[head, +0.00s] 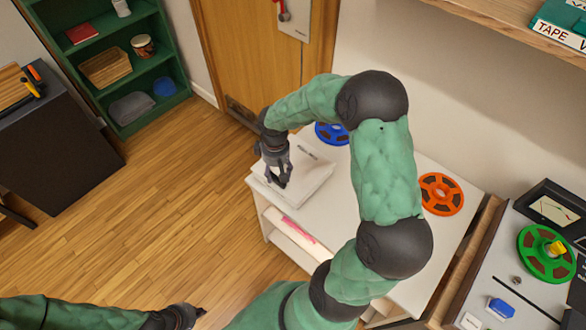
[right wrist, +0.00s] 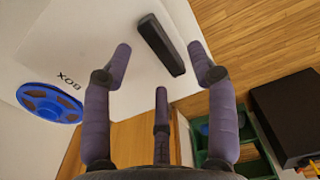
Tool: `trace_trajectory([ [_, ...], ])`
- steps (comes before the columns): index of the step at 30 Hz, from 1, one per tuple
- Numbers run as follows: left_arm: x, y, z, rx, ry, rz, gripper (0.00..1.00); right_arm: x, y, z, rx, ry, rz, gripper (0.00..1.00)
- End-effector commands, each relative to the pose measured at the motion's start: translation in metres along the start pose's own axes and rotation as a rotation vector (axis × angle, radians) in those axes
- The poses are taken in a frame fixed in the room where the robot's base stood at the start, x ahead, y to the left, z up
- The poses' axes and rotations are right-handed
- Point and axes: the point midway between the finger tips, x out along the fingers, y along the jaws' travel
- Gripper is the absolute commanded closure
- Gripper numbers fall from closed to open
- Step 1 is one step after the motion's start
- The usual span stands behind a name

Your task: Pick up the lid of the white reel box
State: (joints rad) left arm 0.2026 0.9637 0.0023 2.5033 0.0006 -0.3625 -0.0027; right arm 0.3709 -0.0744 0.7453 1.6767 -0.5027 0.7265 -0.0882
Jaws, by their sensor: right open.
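The white reel box lies on a white table, with its lid (head: 310,174) on top. In the right wrist view the lid (right wrist: 85,40) shows the word BOX and a black bar handle (right wrist: 162,45). My right gripper (head: 276,168) is above the lid, fingers pointing down. Its fingers are open in the right wrist view, with the handle seen between and just beyond the tips. I cannot tell whether they touch it. My left gripper (head: 187,316) is low at the bottom left, away from the table, and its fingers are too small to read.
A blue reel (head: 331,133) lies beside the box; an orange reel (head: 441,194) is farther right on the table. A green reel (head: 546,253) sits on equipment at right. A green shelf (head: 122,72) stands at the back left. The wooden floor (head: 150,200) left of the table is clear.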

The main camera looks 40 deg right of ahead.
Motion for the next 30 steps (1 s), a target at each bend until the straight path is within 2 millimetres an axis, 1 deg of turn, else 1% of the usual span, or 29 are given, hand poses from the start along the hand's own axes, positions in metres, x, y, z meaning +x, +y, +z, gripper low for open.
trace_trajectory([
  [1,0.006,-0.002,0.0,0.0,0.0,0.0,1.0,0.011,0.001,0.0,0.001,-0.002,-0.001,0.42],
  [6,0.015,-0.005,-0.001,0.0,0.0,0.0,1.0,0.034,0.002,0.0,0.0,-0.002,-0.002,0.42],
  [9,0.015,-0.005,-0.001,0.0,0.0,0.0,1.0,0.038,0.002,0.0,0.0,0.0,-0.002,0.42],
  [14,0.014,-0.005,-0.001,0.0,0.0,0.0,1.0,0.037,0.002,0.0,0.0,0.0,-0.002,0.42],
  [15,0.014,-0.005,-0.001,0.0,0.0,0.0,1.0,0.037,0.002,0.0,0.0,0.0,-0.001,0.47],
  [17,0.014,-0.005,-0.001,0.0,0.0,0.0,1.0,0.037,0.002,0.0,0.0,0.0,-0.002,0.64],
  [18,0.014,-0.005,-0.001,0.0,0.0,0.0,1.0,0.037,0.002,0.0,0.0,0.0,-0.002,0.76],
  [21,0.014,-0.005,-0.001,0.0,0.0,0.0,1.0,0.037,0.002,0.0,0.0,0.0,-0.002,1.0],
  [30,0.014,-0.005,-0.001,0.0,0.0,0.0,1.0,0.036,0.002,0.0,0.0,0.001,-0.001,1.0],
])
